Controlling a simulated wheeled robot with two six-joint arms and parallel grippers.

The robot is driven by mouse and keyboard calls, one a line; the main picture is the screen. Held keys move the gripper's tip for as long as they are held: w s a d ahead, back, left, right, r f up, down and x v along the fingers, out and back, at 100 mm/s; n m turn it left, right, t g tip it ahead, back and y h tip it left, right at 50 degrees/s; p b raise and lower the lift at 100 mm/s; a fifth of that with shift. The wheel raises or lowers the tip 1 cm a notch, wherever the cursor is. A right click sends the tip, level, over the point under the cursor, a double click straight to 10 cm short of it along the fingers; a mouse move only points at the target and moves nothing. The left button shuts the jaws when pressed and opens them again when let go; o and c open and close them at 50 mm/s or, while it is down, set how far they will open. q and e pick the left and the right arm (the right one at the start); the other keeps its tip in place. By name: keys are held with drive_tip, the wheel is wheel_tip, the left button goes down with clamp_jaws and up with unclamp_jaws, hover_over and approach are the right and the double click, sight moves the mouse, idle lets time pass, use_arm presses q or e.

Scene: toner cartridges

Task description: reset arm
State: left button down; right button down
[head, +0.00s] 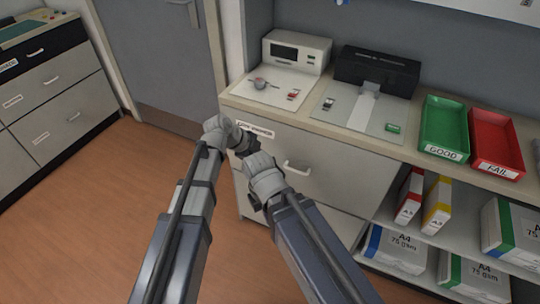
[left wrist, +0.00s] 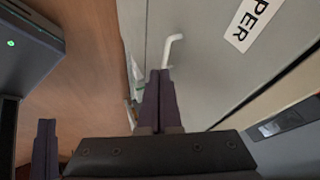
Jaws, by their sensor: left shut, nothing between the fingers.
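My left gripper (head: 244,143) is a small dark shape at the end of the left arm, in front of the counter's drawer front. In the left wrist view its two dark fingers (left wrist: 158,100) are together with nothing between them. The drawer's pale handle (left wrist: 171,48) shows just beyond the fingertips, apart from them as far as I can tell. My right arm's grey wrist (head: 264,178) is close beside the left gripper. The right fingers are mostly hidden in the head view, so their opening does not show.
The counter holds a white device (head: 296,50), a black device (head: 376,70), a green tray (head: 445,125) and a red tray (head: 497,140). Paper packs (head: 398,250) fill the lower shelf. A drawer cabinet (head: 55,100) stands at left. The wooden floor (head: 90,210) between is clear.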

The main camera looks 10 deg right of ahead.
use_arm(q)
drive_tip(key=s+a+f+n+y, duration=0.15)
drive_tip(key=s+a+n, duration=0.25)
drive_tip(key=a+n, duration=0.4)
drive_tip(key=s+a+f+n+g+y, duration=0.1)
drive_tip(key=s+a+n+y, duration=0.2)
drive_tip(key=s+a+n, duration=0.35)
drive_tip(key=s+a+f+n+y, duration=0.2)
drive_tip(key=s+a+n, duration=0.1)
drive_tip(key=a+n, duration=0.55)
drive_tip(key=s+d+r+m+y+p, duration=0.1)
drive_tip(key=s+d+r+p, duration=0.2)
drive_tip(key=d+r+p, duration=0.2)
drive_tip(key=s+d+r+m+g+p, duration=0.1)
drive_tip(key=s+d+r+m+p, duration=0.1)
drive_tip(key=d+r+p, duration=0.3)
drive_tip(key=shift+s+r+y+p, duration=0.4)
drive_tip(key=shift+r+p, duration=0.25)
drive_tip(key=shift+r, duration=0.15)
